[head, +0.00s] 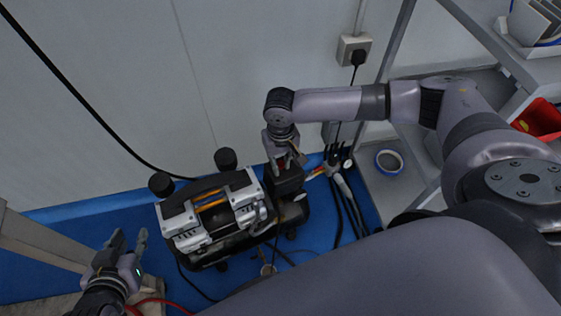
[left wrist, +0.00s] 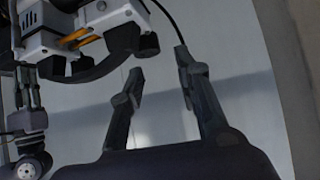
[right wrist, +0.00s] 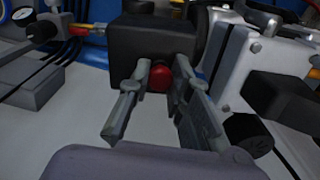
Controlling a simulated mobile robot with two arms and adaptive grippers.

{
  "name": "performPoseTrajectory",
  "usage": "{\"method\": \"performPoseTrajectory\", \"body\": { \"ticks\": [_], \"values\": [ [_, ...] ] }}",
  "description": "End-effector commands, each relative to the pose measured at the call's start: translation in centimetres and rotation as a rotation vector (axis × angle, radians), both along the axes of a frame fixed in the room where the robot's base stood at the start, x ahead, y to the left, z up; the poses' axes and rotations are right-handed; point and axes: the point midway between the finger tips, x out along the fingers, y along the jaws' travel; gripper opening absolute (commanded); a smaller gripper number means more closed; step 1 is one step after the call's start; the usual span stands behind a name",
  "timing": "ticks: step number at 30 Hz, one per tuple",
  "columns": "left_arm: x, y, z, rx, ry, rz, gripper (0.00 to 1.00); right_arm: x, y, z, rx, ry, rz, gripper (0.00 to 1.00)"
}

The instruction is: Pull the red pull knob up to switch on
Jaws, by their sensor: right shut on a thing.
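The red pull knob (right wrist: 159,79) shows in the right wrist view, on the face of a black switch box (right wrist: 150,38). My right gripper (right wrist: 167,84) has its two fingers on either side of the knob and is shut on it.
The silver and black compressor (head: 213,213) stands on a blue floor (head: 330,240) by a white wall. A pressure gauge (right wrist: 22,15) and hoses sit beside the switch box. A grey shelf (head: 395,190) with a blue tape roll (head: 389,162) stands to the right.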

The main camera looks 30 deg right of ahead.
Motion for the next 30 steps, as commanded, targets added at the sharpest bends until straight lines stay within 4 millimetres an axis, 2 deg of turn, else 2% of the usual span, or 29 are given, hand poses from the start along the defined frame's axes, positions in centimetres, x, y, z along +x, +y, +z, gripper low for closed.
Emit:
{"method": "performPoseTrajectory", "body": {
  "ticks": [30],
  "values": [
    [-1.2, 0.5, -1.0, 0.018, 0.073, 0.004, 0.31, 0.1, 0.1, 0.2, 0.003, -0.003, 0.001, 0.00]
  ]
}}
